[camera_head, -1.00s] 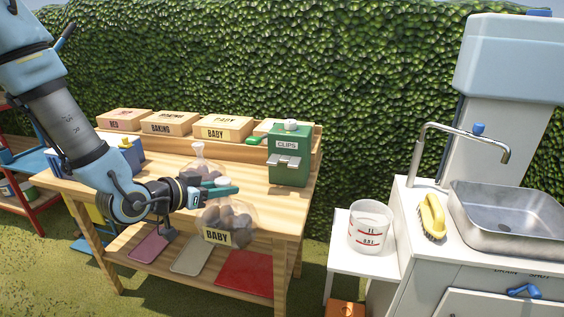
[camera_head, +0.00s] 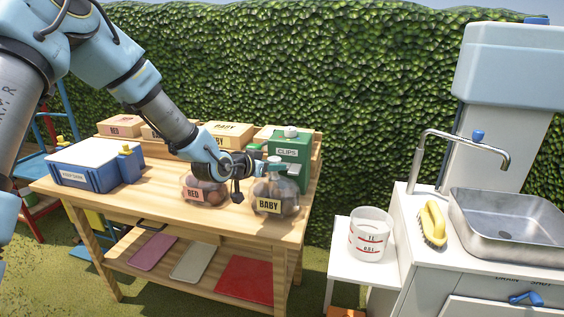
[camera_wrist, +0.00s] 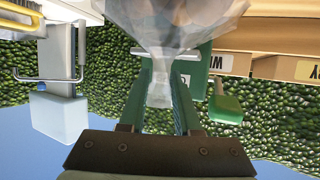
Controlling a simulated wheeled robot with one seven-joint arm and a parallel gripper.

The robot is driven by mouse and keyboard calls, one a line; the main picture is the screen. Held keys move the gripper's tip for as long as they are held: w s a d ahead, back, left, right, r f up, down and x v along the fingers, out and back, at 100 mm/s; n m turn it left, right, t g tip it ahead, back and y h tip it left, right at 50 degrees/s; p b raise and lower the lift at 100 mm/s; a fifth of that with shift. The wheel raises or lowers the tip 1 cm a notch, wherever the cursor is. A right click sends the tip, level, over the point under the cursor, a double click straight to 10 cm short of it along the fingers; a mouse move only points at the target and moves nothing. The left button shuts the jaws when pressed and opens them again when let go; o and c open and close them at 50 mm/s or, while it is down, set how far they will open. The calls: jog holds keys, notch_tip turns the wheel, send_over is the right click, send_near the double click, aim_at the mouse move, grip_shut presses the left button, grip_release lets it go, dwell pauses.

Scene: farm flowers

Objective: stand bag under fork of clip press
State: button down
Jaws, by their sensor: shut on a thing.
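The clear bag labelled BABY (camera_head: 275,200) holds several brown round things and hangs upright below my gripper (camera_head: 272,168). My gripper is shut on its gathered neck, which shows between the fingers in the wrist view (camera_wrist: 160,92). The bag is in front of the green clip press (camera_head: 291,147), marked CLIPS, near the right end of the wooden table. I cannot tell whether its base touches the tabletop. The press's fork is mostly hidden behind my gripper and the bag. In the wrist view the press (camera_wrist: 204,62) is behind the bag neck.
A second bag labelled RED (camera_head: 205,193) stands on the wooden table (camera_head: 120,205) just left of the held bag. A blue and white box (camera_head: 85,168) is at the table's left. Cardboard boxes (camera_head: 228,133) line the back shelf. A sink stand (camera_head: 510,215) is at the right.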

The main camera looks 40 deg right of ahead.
jog(key=shift+w+d+r, duration=0.1)
jog(key=shift+w+d, duration=0.1)
jog(key=shift+d, duration=0.8)
jog(key=shift+w+d, duration=0.15)
jog(key=shift+d, duration=0.8)
jog(key=shift+f, duration=0.3)
jog(key=c, duration=0.6)
grip_release()
jog(key=shift+a, duration=0.1)
jog(key=shift+a+r, duration=0.1)
jog(key=shift+r, duration=0.1)
jog(key=b+v, duration=0.2)
jog(key=v, duration=0.9)
jog(key=shift+a, duration=0.35)
